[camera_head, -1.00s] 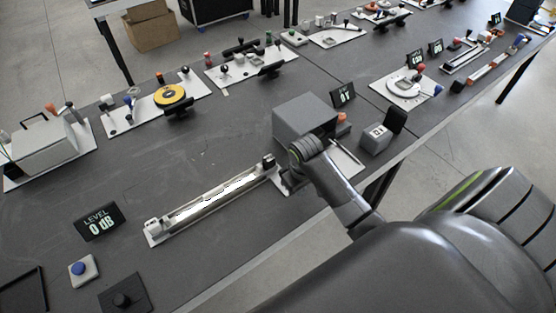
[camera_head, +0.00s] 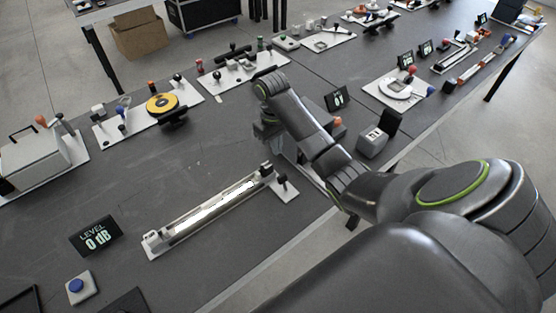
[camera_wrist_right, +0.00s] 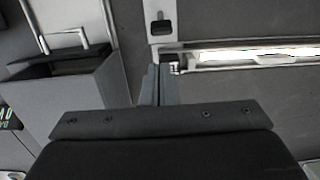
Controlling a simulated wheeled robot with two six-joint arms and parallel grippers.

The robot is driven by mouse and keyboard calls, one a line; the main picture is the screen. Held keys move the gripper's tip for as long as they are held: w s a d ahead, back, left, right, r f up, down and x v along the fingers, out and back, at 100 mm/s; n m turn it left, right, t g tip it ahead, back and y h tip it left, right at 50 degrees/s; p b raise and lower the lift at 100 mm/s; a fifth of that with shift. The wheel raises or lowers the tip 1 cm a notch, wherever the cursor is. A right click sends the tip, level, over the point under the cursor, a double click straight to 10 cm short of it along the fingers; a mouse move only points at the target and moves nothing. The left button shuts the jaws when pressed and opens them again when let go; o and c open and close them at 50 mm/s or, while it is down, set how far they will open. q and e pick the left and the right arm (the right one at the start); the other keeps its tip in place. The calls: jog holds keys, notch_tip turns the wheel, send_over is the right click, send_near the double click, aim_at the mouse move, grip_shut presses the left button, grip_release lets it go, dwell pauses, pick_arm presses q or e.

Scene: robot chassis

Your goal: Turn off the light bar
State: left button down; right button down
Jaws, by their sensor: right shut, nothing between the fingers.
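The light bar (camera_head: 215,208) is a long tube lying at a slant on the table, and it glows white. In the right wrist view its lit tube (camera_wrist_right: 262,54) runs off to the right. At its right end is a pale plate with a small black switch (camera_head: 281,182). The switch (camera_wrist_right: 160,26) also shows on the plate in the wrist view. My right gripper (camera_head: 268,138) is shut and empty, above the table just beyond that end of the bar. In the wrist view its closed fingers (camera_wrist_right: 157,72) point at the plate. My left gripper is out of view.
A grey box (camera_wrist_right: 80,90) stands close beside my right gripper. A level display (camera_head: 95,236) and a blue button (camera_head: 77,286) are at the lower left. A yellow disc device (camera_head: 162,104) is farther back. The table's middle is clear.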

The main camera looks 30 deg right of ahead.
aim_at(282, 179)
jog(key=shift+f, duration=0.15)
jog(key=f+b, duration=0.4)
jog(key=f, duration=0.1)
jog(key=f+b, duration=0.2)
jog(key=b, duration=0.1)
jog(key=shift+s+f, duration=0.2)
jog(key=shift+s, duration=0.1)
jog(key=shift+f, duration=0.35)
jog(key=shift+s+f, duration=0.15)
jog(key=shift+f, duration=0.7)
jog(key=shift+s+r+t+p, duration=0.25)
jog(key=shift+t+p, duration=0.3)
jog(key=shift+t, duration=0.15)
jog(key=shift+t+p, duration=0.3)
jog(key=shift+p, duration=0.05)
